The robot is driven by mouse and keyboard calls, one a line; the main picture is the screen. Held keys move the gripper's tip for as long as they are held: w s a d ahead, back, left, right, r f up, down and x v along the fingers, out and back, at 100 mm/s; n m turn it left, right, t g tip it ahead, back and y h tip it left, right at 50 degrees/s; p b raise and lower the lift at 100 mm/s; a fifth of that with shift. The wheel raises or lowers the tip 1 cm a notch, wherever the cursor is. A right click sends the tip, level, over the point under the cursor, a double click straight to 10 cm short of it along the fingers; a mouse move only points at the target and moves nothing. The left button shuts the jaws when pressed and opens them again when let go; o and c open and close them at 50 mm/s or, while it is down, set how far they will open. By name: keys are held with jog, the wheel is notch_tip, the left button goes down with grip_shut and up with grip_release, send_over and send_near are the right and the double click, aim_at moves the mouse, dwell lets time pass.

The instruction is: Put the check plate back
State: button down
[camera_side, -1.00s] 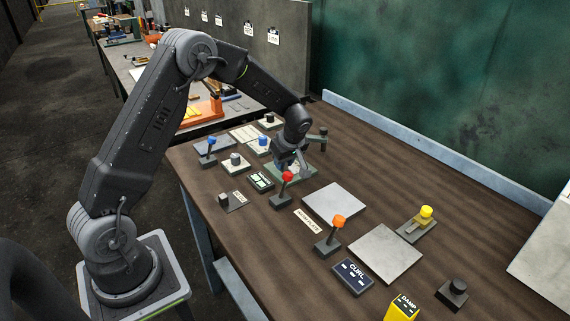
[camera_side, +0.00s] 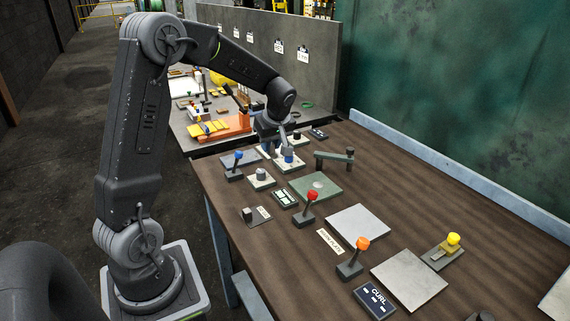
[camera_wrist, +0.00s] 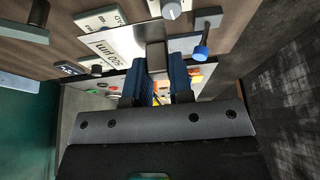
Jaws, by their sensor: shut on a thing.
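My gripper (camera_side: 272,138) is over the far left part of the bench in the side view. In the wrist view its blue fingers (camera_wrist: 160,78) are shut on a dark grey block (camera_wrist: 157,56), which I take as the grip of the check plate. A pale plate with upside-down print (camera_wrist: 116,44) shows just beyond the fingers; I cannot tell whether it is joined to that block. My gripper hides the held thing in the side view.
A white plate with a blue knob (camera_side: 289,159), a blue-topped lever (camera_side: 237,160) and a grey-knobbed plate (camera_side: 261,177) stand close by. A green stand (camera_side: 334,157) is to the right. Red (camera_side: 311,197) and orange (camera_side: 361,245) levers and bare metal plates (camera_side: 357,228) lie nearer.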

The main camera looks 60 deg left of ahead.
jog(key=s+d, duration=0.6)
jog(key=s, duration=0.3)
jog(key=s+d, duration=0.5)
jog(key=s, duration=0.4)
send_over(266, 244)
jog(key=d, duration=0.2)
jog(key=f, duration=0.7)
jog(key=shift+a+f, duration=0.2)
jog(key=shift+f, duration=2.1)
jog(key=shift+f, duration=0.15)
jog(key=c, duration=1)
grip_release()
